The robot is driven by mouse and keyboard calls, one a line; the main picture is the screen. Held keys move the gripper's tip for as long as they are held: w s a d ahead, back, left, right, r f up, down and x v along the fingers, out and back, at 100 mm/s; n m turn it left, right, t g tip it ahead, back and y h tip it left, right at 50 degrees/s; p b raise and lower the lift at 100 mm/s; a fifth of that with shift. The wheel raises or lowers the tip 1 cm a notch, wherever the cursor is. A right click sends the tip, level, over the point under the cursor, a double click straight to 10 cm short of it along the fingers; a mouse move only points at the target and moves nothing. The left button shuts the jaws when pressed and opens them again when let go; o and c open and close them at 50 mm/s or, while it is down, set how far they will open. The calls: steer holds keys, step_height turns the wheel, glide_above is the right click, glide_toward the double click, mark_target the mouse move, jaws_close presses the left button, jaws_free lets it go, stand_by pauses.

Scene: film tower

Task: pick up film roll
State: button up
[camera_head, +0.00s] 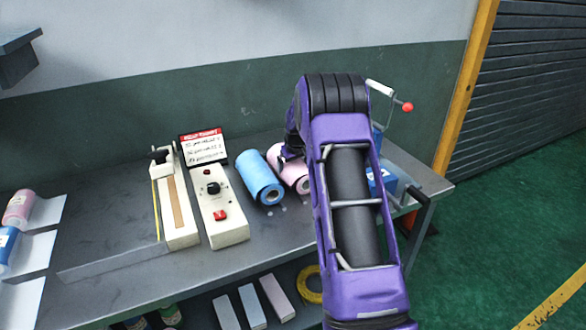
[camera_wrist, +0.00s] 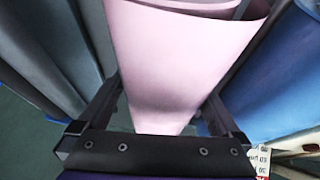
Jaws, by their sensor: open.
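A pink film roll (camera_head: 295,176) lies on the metal table in the head view, partly hidden by my arm. A blue film roll (camera_head: 257,174) lies just left of it. In the wrist view the pink roll (camera_wrist: 175,65) fills the middle, and the blue roll (camera_wrist: 272,85) is at the right. My gripper (camera_wrist: 160,103) is open, with one finger on each side of the pink roll. I cannot tell whether the fingers touch it. In the head view my gripper is mostly hidden behind my arm, at the pink roll's far end.
A white control box (camera_head: 222,222) and a long cream device (camera_head: 176,205) stand left of the rolls, with a sign (camera_head: 204,147) behind. A blue device (camera_head: 381,182) with a crank is right of my arm. More rolls sit at the far left (camera_head: 18,210). The front of the table (camera_head: 150,285) is clear.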

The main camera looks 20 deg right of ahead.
jaws_close()
steer(key=shift+w, duration=0.1)
stand_by(0.4)
steer(key=shift+r, duration=0.15)
